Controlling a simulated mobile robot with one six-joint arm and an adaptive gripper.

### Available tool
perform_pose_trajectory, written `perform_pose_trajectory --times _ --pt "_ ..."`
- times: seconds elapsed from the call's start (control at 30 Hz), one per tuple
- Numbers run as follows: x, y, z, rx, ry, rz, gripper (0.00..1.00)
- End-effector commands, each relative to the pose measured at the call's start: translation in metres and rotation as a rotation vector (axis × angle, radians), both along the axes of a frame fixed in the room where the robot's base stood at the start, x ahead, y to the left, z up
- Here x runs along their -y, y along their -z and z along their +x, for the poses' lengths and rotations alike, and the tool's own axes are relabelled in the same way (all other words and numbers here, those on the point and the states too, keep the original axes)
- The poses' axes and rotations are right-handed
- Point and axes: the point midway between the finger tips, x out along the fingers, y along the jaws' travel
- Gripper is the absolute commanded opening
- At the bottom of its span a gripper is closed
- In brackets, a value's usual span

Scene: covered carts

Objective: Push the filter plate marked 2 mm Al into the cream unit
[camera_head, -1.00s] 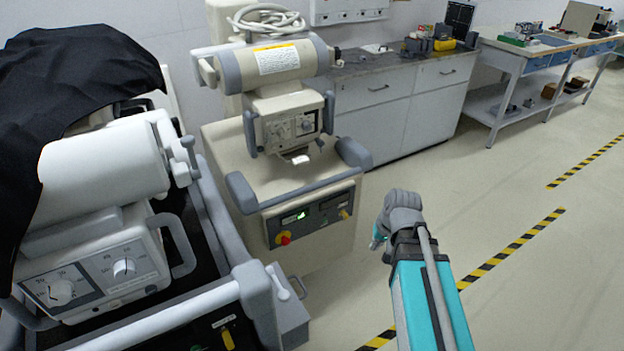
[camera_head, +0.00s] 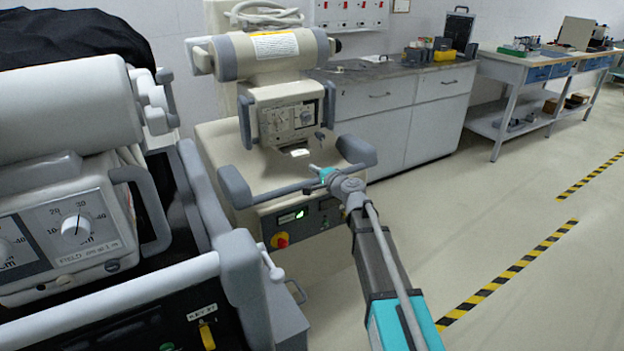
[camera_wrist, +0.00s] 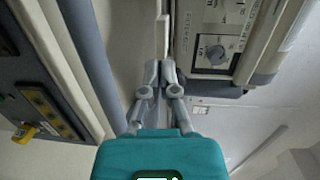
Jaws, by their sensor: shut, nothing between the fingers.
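The cream unit (camera_head: 262,148) stands in the middle of the head view, with a dial box (camera_head: 291,118) under its tube. A small pale plate (camera_head: 296,152) sticks out at the lower edge of that box; I take it as the filter plate, but its marking cannot be read. My gripper (camera_head: 313,169) is in front of the unit, a little below and right of the plate. In the wrist view my gripper (camera_wrist: 160,66) has its fingers shut and empty. A thin pale strip (camera_wrist: 163,38), likely the plate's edge, lies just beyond the fingertips; contact cannot be told.
The cream unit's grey handle bar (camera_head: 236,190) is close to my gripper. A white unit (camera_head: 70,110) partly under a black cover (camera_head: 75,42) stands at the left. A grey counter (camera_head: 385,90) is behind. The floor at the right is clear.

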Motion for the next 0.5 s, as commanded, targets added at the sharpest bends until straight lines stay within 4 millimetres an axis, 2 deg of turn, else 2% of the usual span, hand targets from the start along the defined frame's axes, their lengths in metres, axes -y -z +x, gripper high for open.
perform_pose_trajectory --times 0.03,0.2,0.5 --pt "-0.003 0.008 0.011 -0.005 0.024 0.044 0.0" --pt "-0.004 0.008 0.028 -0.022 0.086 0.145 0.0" --pt "-0.005 0.006 0.031 -0.028 0.102 0.176 0.0"
